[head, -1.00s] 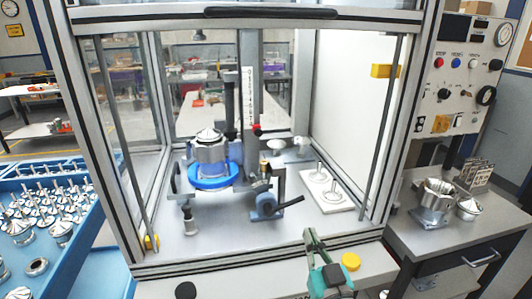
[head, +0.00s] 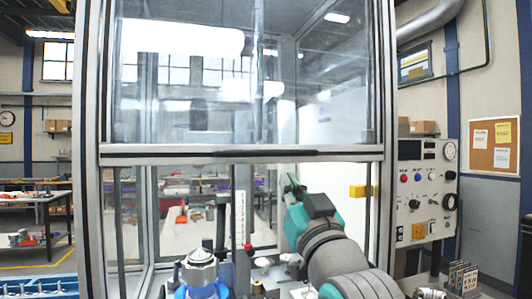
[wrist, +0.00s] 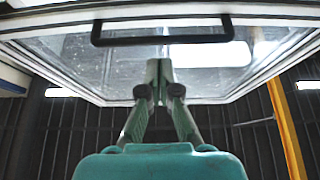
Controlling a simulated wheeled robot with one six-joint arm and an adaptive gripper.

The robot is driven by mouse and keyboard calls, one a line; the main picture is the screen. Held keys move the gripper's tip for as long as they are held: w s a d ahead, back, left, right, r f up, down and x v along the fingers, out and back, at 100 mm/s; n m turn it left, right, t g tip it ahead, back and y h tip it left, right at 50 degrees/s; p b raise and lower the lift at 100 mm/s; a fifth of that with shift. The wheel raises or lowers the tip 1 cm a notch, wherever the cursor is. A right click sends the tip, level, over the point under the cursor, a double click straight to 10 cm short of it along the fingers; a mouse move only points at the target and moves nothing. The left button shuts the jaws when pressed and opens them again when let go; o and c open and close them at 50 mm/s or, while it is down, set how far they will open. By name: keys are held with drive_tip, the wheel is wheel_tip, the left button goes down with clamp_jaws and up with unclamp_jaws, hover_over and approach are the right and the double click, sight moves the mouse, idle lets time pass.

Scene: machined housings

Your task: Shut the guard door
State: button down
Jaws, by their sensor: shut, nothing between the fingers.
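The guard door (head: 190,90) is a clear framed panel at the front of the enclosure. It is raised, with an open gap under its bottom rail. A dark bar handle (head: 265,153) runs along that rail, and the handle also shows near the top of the wrist view (wrist: 160,41). My gripper (head: 290,183) is just below the rail in the head view, right of the handle's middle. In the wrist view my gripper (wrist: 158,70) has its green fingers together and empty, pointing toward the door, apart from the handle in the picture.
Inside the enclosure a metal housing (head: 199,262) sits on a blue ring (head: 205,292), beside a scaled column (head: 240,215) with a red knob. A control panel (head: 425,190) stands to the right. A yellow block (head: 361,191) is on the right side.

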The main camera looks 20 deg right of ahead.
sight(272, 148)
wheel_tip(272, 148, up, 6)
drive_tip(key=s, duration=0.2)
drive_tip(key=x, duration=0.9)
drive_tip(key=shift+w+a+f, duration=0.15)
drive_tip(key=shift+w+f, duration=0.05)
drive_tip(key=shift+f, duration=0.4)
drive_tip(key=shift+w+a+f, duration=0.15)
drive_tip(key=shift+f, duration=0.5)
drive_tip(key=shift+w+a+f, duration=0.15)
drive_tip(key=shift+w+f, duration=0.05)
drive_tip(key=shift+f, duration=0.4)
